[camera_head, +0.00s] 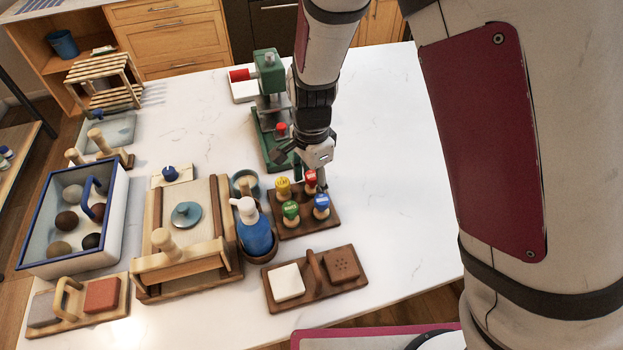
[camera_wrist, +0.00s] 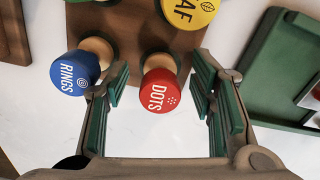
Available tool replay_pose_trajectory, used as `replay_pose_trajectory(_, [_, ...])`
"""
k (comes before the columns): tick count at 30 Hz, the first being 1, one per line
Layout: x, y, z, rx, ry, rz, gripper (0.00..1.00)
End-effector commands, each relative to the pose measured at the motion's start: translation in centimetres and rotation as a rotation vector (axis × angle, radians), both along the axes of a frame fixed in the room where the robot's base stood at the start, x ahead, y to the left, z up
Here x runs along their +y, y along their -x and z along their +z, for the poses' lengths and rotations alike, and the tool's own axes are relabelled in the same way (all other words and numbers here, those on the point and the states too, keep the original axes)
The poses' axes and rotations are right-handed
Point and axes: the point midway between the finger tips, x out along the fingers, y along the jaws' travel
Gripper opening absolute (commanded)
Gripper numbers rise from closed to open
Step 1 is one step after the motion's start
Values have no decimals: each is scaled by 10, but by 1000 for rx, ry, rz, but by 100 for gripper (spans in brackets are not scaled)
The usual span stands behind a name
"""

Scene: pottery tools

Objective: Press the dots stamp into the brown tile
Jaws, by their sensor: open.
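The red dots stamp (camera_wrist: 158,88), labelled DOTS on its round top, stands upright in a wooden stamp rack (camera_head: 290,231); it also shows in the head view (camera_head: 310,178). My gripper (camera_wrist: 160,104) is open, with a green-padded finger on each side of the red stamp, apart from it as far as I can tell. In the head view my gripper (camera_head: 312,180) is over the rack's far right corner. The brown tile (camera_head: 341,265) lies on the right of a dark wooden tray (camera_head: 318,292), with several small dark marks on its face. The stamp's underside is hidden.
The blue RINGS stamp (camera_wrist: 74,72) is close to one finger. Yellow (camera_head: 283,187) and green (camera_head: 290,210) stamps share the rack. A white tile (camera_head: 287,282) and arched handle (camera_head: 315,268) share the tray. A blue bottle (camera_head: 254,230) and a green press (camera_head: 268,130) stand nearby.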

Motion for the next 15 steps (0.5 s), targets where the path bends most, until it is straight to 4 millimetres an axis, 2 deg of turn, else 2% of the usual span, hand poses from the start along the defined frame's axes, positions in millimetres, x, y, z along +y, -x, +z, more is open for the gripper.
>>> replay_pose_trajectory(5, [1,-1,16,-3,-2,3,51])
replay_pose_trajectory(15, [1,-1,83,-5,-3,2,51])
